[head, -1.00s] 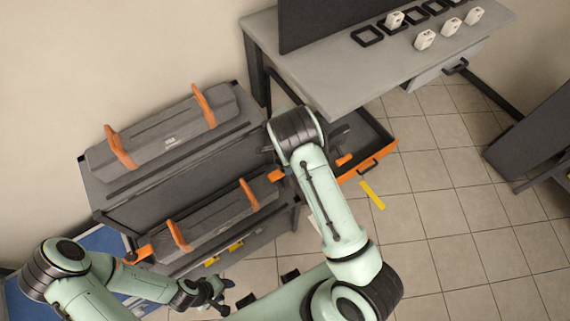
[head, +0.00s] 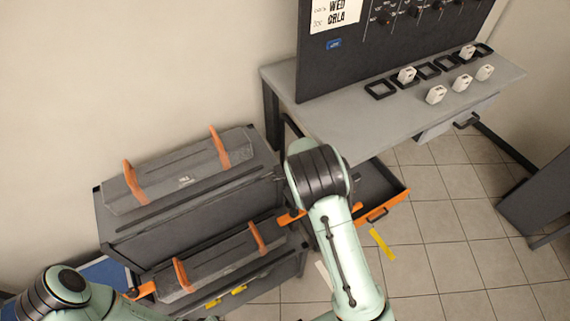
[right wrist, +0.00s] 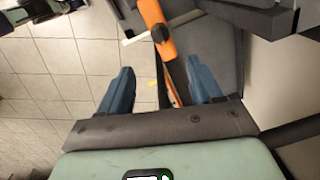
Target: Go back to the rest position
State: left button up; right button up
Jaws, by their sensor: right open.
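My right gripper (right wrist: 163,92) shows in the right wrist view with its two blue fingers spread wide and nothing between them. In the head view my right arm (head: 338,245) reaches up from the bottom, and its gripper is hidden behind the arm's own dark joint. My left arm (head: 70,290) shows only in part at the bottom left of the head view, and its gripper is out of the picture.
Two grey cases with orange handles lie on a dark two-level rack, one above (head: 180,172) and one below (head: 220,258). An orange-fronted drawer (head: 383,212) stands open beside my right arm. A grey bench (head: 350,120) holds white blocks and black frames.

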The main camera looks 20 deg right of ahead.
jog(key=s+a+f+n+g, duration=0.2)
jog(key=s+f+n, duration=0.5)
jog(key=s+f, duration=0.7)
jog(key=s+a+n+y, duration=0.3)
jog(key=s+a+n, duration=0.5)
jog(key=s+a, duration=0.3)
jog(key=shift+s+a+f+n+t+y, duration=0.15)
jog(key=shift+s+f+n+t+y, duration=0.2)
jog(key=shift+s, duration=0.7)
